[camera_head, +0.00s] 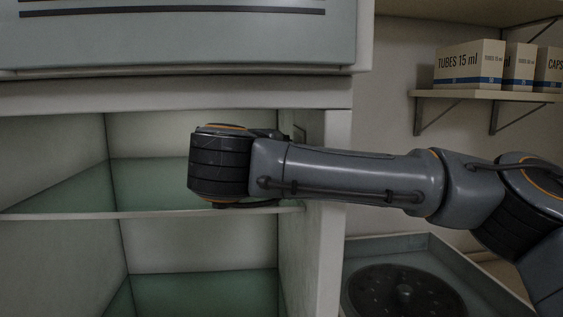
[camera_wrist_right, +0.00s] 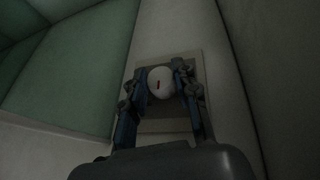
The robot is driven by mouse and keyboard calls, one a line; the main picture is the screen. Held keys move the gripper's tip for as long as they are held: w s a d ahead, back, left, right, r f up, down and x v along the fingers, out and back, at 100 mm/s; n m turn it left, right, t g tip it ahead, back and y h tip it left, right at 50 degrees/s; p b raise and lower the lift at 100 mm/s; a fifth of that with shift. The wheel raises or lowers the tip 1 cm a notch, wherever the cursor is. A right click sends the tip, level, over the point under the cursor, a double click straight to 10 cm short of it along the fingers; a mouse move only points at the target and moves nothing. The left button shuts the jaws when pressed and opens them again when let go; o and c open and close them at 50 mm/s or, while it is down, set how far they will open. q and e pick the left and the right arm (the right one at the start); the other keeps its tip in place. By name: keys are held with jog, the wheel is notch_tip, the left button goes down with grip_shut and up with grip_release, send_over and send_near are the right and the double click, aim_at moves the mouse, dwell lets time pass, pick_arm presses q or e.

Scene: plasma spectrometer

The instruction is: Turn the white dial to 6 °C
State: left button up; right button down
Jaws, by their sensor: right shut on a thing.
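No scale numbers can be read. In the head view my right arm reaches into the open cabinet from the right, and its wrist hides the dial and the gripper. My left gripper is in neither view.
The open cabinet has a glass shelf (camera_head: 60,214) close below my right wrist and a side wall (camera_head: 325,180) at its right. Boxes (camera_head: 468,64) stand on a wall shelf. A grey tray with a dark round rotor (camera_head: 385,292) lies below my arm.

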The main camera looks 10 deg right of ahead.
jog(key=c, duration=1)
grip_release()
jog(key=shift+s, duration=0.1)
jog(key=v, duration=1.1)
jog(key=shift+s+a, duration=0.15)
jog(key=shift+s, duration=0.2)
